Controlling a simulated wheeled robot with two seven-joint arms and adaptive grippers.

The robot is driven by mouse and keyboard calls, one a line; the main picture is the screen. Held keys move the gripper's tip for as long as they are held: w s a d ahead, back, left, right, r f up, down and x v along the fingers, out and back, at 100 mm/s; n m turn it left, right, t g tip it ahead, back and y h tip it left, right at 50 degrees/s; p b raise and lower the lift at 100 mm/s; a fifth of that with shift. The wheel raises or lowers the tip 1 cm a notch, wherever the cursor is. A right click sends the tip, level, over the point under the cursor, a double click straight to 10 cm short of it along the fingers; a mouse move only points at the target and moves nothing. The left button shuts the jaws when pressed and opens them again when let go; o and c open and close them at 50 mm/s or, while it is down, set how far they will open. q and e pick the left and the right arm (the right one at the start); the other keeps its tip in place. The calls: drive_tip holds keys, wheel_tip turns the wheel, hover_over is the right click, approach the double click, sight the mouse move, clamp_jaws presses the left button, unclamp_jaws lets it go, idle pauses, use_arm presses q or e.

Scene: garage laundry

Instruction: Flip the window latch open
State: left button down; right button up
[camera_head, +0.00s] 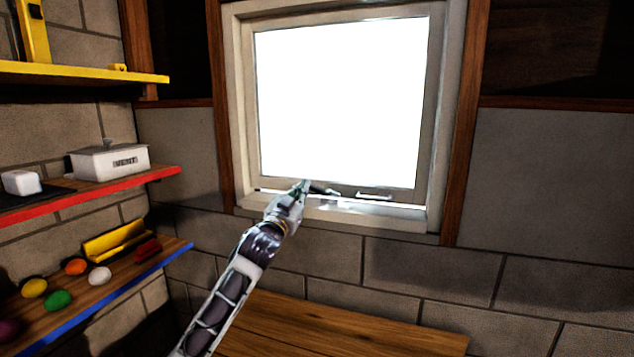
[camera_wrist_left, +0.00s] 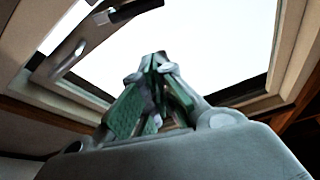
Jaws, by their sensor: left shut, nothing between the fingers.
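The window (camera_head: 340,100) has a pale frame and a bright white pane. At its bottom rail is a latch with a dark lever (camera_head: 326,190), which points right and slightly down. A silver bar (camera_head: 374,196) sits on the rail to its right. My left gripper (camera_head: 304,185) is shut and empty at the rail, just left of the dark lever. I cannot tell whether they touch. In the left wrist view, the gripper tips (camera_wrist_left: 158,62) are together before the pane, apart in the picture from a dark lever (camera_wrist_left: 135,13) and silver metal piece (camera_wrist_left: 85,42). My right gripper is not in view.
A wooden bench top (camera_head: 340,330) lies below the window. Shelves at the left, edged yellow (camera_head: 90,72), red (camera_head: 95,192) and blue (camera_head: 130,285), carry a white box (camera_head: 110,162) and several coloured balls. The wall right of the window is clear.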

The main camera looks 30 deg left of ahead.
use_arm(q)
wheel_tip(320, 180, up, 3)
drive_tip(key=p, duration=0.3)
hover_over(322, 191)
drive_tip(key=s+a, duration=0.1)
drive_tip(key=s, duration=0.1)
drive_tip(key=shift+s+a+f+p, duration=0.1)
drive_tip(key=shift+a+f+p, duration=0.2)
drive_tip(key=shift+f, duration=0.6)
drive_tip(key=shift+a+f+p, duration=0.15)
drive_tip(key=shift+a+f, duration=0.1)
drive_tip(key=shift+f, duration=0.6)
drive_tip(key=shift+f+n, duration=0.1)
drive_tip(key=shift+n, duration=0.2)
drive_tip(key=shift+a+f+n+y+b, duration=0.2)
drive_tip(key=shift+n+y+b, duration=0.4)
drive_tip(key=shift+n, duration=0.1)
drive_tip(key=shift+s+a+f+n+y+b, duration=0.15)
drive_tip(key=shift+n+y, duration=0.1)
drive_tip(key=shift+n, duration=0.3)
drive_tip(key=shift+w+a+f+n+y+b, duration=0.15)
drive_tip(key=shift+n+y, duration=0.1)
drive_tip(key=shift+n, duration=0.3)
drive_tip(key=shift+s+n, duration=0.15)
drive_tip(key=shift+n, duration=0.15)
drive_tip(key=shift+r, duration=0.1)
